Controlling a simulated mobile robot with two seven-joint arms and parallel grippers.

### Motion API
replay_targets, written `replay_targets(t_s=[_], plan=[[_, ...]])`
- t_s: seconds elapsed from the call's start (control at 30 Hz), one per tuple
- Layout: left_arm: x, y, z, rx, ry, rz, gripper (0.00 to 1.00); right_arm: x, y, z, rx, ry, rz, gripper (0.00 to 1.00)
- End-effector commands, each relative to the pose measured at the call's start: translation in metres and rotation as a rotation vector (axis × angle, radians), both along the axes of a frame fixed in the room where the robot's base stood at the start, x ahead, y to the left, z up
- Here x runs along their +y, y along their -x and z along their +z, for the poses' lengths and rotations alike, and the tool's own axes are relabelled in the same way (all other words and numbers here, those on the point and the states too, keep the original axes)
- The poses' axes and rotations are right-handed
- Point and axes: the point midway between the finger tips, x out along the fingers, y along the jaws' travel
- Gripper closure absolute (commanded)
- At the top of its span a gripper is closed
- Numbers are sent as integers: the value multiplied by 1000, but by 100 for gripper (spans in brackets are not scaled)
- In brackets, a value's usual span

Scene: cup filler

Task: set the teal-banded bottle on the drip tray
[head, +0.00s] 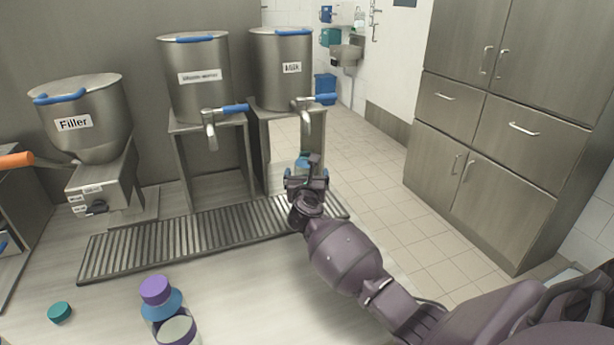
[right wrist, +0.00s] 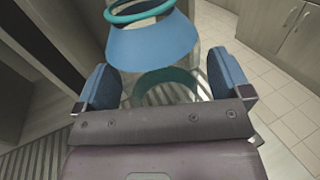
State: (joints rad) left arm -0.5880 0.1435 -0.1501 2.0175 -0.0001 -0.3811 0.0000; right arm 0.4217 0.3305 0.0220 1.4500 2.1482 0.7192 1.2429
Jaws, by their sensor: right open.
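The teal-banded bottle (right wrist: 165,84) shows in the right wrist view with a blue shoulder, a teal ring at its neck and a teal band on its clear body. In the head view only a bit of the bottle (head: 301,163) shows past my right gripper (head: 306,176). My right gripper is open, its two blue-padded fingers (right wrist: 163,84) on either side of the bottle with gaps. The bottle looks upright at the right end of the slatted drip tray (head: 170,242); its base is hidden. My left gripper is not in view.
A purple-capped bottle (head: 157,290) and a loose teal cap (head: 60,312) are on the counter in front. The Filler hopper (head: 80,105) and two tapped steel tanks (head: 195,95), (head: 281,85) stand behind the tray. Most of the tray is clear.

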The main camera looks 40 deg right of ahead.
Motion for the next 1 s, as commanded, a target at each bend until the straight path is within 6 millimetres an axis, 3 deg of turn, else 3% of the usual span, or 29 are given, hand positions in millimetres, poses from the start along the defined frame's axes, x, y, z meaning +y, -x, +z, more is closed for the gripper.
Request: replay_targets(t_s=[0.5, 0.7, 1.0], plan=[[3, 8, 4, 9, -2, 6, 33, 54, 76, -1, 1, -5, -2, 4], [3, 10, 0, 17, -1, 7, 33, 65, 90, -2, 2, -3, -1, 4], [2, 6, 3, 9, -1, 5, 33, 67, 92, -1, 2, -1, -1, 4]])
